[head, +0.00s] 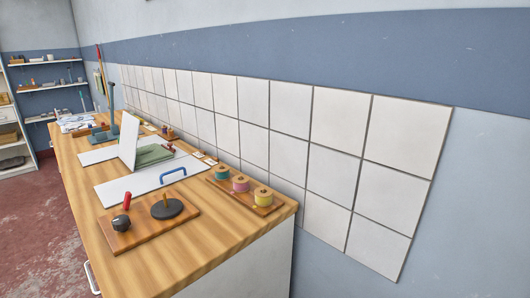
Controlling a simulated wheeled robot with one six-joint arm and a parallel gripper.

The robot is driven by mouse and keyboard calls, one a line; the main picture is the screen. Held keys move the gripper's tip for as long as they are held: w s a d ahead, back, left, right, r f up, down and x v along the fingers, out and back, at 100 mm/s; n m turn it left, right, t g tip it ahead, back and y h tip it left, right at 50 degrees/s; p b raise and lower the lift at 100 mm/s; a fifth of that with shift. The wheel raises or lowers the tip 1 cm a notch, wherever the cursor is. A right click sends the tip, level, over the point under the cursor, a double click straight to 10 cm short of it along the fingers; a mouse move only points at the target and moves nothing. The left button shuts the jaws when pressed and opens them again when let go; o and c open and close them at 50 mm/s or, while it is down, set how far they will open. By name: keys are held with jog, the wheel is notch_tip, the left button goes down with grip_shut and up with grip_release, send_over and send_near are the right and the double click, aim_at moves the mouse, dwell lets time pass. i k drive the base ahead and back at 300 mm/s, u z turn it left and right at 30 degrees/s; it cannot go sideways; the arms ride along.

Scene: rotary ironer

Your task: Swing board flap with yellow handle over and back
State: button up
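A white folding board lies on the wooden worktop. One white flap (129,139) stands up, close to upright. A flat white panel (128,190) in front of it carries a blue handle (172,174). Another flat white panel (96,156) lies to the left of the raised flap. A folded green cloth (153,155) lies right behind the raised flap, with a small dark red piece (169,147) beside it. I see no yellow handle on any flap; it may be hidden. My gripper is not in view.
A wooden block (140,229) with a black knob, red lever and dark disc sits on the worktop (225,235) near its front. A spool rack (248,203) stands at right, along the tiled wall (340,120). A blue-grey stand (112,95) and papers are farther back.

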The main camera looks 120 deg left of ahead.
aim_at(130, 125)
jog(key=u, duration=4.05)
jog(key=k, duration=1.25)
jog(key=z, duration=1.1)
jog(key=i, duration=1.35)
jog(key=u, duration=0.8)
jog(key=i, duration=0.6)
jog(key=u, duration=0.7)
